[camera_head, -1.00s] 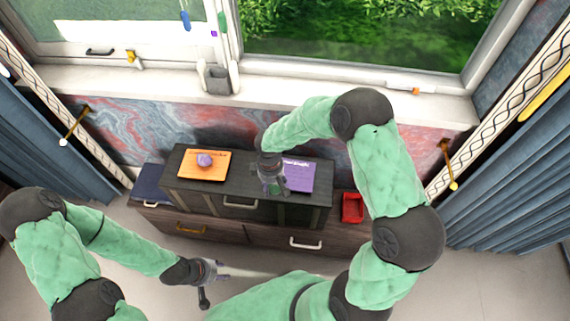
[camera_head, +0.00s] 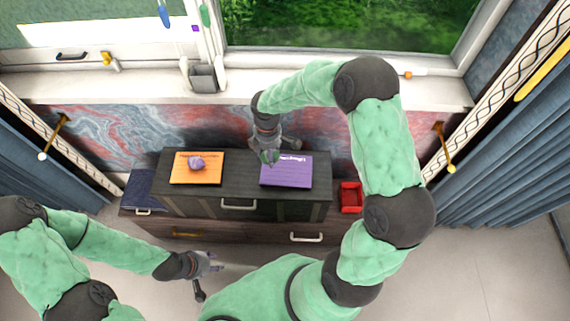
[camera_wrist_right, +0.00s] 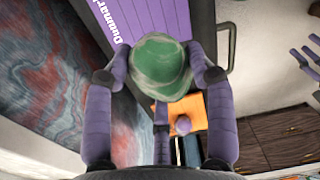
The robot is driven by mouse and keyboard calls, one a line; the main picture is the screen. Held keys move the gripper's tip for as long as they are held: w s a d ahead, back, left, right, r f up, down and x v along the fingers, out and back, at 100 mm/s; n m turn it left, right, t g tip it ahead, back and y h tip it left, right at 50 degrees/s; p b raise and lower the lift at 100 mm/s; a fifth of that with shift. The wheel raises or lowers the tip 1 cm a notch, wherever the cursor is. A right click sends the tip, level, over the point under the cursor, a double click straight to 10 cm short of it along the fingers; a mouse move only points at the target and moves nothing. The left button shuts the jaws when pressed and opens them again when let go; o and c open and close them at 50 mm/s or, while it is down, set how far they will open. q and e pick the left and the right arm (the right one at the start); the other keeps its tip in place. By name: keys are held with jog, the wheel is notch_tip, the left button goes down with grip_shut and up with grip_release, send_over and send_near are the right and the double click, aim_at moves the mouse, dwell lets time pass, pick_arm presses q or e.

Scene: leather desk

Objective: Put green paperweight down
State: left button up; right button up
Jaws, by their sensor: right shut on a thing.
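The green paperweight (camera_head: 269,156) is a rounded, marbled green lump. In the right wrist view the paperweight (camera_wrist_right: 160,66) sits between the purple fingers of my right gripper (camera_wrist_right: 158,72), which is shut on it. In the head view my right gripper (camera_head: 272,150) is at the back left corner of a purple lettered book or board (camera_head: 290,174). I cannot tell whether the paperweight touches anything below. My left gripper (camera_head: 213,273) is empty, in front of the cabinet, with its fingers apart.
A purple lump (camera_head: 197,163) rests on an orange board (camera_head: 184,176) at the left of the dark desk top (camera_head: 238,185). A red tray (camera_head: 350,197) is at the right, a dark blue item (camera_head: 138,190) at the left. The purple board looks bare. The wall is close behind.

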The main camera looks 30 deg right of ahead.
jog(key=b, duration=0.2)
send_over(285, 167)
notch_tip(285, 167, down, 6)
jog(key=shift+a+f, duration=0.1)
notch_tip(285, 167, down, 3)
jog(key=shift+f+b, duration=0.15)
jog(key=shift+b, duration=0.5)
jog(key=o, duration=0.9)
jog(key=shift+f, duration=0.1)
jog(key=o, duration=0.4)
